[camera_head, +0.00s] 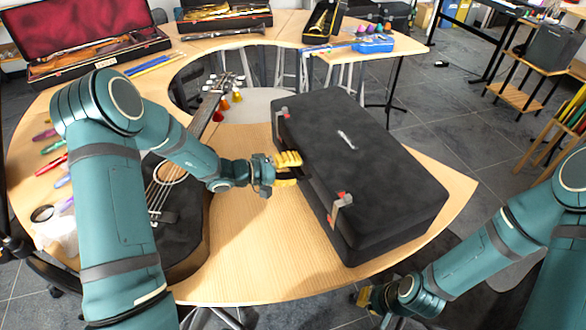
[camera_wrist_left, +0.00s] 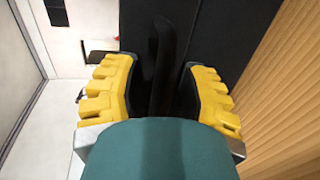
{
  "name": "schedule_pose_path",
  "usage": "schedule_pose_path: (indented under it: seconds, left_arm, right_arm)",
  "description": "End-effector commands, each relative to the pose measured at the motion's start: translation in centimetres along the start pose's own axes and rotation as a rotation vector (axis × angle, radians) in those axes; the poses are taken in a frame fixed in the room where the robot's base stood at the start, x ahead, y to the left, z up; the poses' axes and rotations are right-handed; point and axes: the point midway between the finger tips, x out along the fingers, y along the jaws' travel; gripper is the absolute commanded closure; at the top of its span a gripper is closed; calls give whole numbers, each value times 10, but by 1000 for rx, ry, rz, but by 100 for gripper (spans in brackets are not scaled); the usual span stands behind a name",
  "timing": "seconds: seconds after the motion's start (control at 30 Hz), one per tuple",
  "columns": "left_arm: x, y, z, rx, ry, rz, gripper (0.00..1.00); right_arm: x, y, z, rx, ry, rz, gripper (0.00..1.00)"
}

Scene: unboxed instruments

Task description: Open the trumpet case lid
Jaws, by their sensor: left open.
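The black trumpet case (camera_head: 370,160) lies closed on the wooden table, with a small pale logo on its lid. Two metal latches with red parts, the far one (camera_head: 283,112) and the near one (camera_head: 342,200), sit on its left side. My left gripper (camera_head: 290,168) is at this side between the latches, its yellow fingers open. In the left wrist view a dark upright handle-like part (camera_wrist_left: 163,65) stands between the spread fingers, with gaps beside it. My right gripper (camera_head: 368,298) is low, beyond the table's front edge; its fingers are too small to read.
A dark guitar (camera_head: 180,220) lies left of the case, partly behind my left arm. Coloured pens (camera_head: 50,160) lie at the far left. Open instrument cases (camera_head: 85,45) stand at the back. Bare table (camera_head: 260,250) lies between guitar and trumpet case.

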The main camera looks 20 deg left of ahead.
Motion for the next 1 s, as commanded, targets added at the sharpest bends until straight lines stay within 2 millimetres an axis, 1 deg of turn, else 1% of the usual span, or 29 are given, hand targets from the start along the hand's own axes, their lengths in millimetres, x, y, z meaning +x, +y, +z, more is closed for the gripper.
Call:
schedule_pose_path:
  seconds: [0.07, 0.1, 0.17, 0.2, 0.23, 0.47, 0.57, 0.67, 0.77, 0.9, 1.0]
  left_arm:
    - [0, 0, 0, 0, 0, 0, 58]
    - [0, 0, 0, 0, 0, 0, 55]
    - [0, 0, 0, 0, 0, 0, 76]
    - [0, 0, 0, 0, 0, 0, 90]
    - [0, 0, 0, 0, 0, 0, 100]
    - [0, 1, 0, 0, 0, -1, 100]
    - [-1, 5, 0, 1, 0, -10, 100]
    - [-2, 14, 0, 0, 1, -30, 100]
    - [-2, 28, 0, -1, 1, -66, 100]
    - [-3, 56, 0, -5, 1, -145, 100]
    - [-3, 79, 0, -9, 1, -216, 100]
  right_arm:
    - [0, 0, 0, 0, 0, 0, 100]
    - [0, 0, 0, 0, 0, 0, 100]
    - [0, 0, 0, 0, 0, 0, 100]
    - [0, 0, 0, 0, 0, 0, 100]
    - [0, 0, 0, 0, 0, 0, 100]
    - [-1, 0, 0, 0, 0, 0, 100]
    - [-4, -1, 0, 0, -1, 0, 100]
    - [-10, -4, 0, 1, -4, 0, 100]
    - [-21, -8, 1, 1, -8, 0, 100]
    - [-42, -16, 3, 3, -18, -1, 100]
    - [-60, -22, -5, 7, -1, 1, 100]
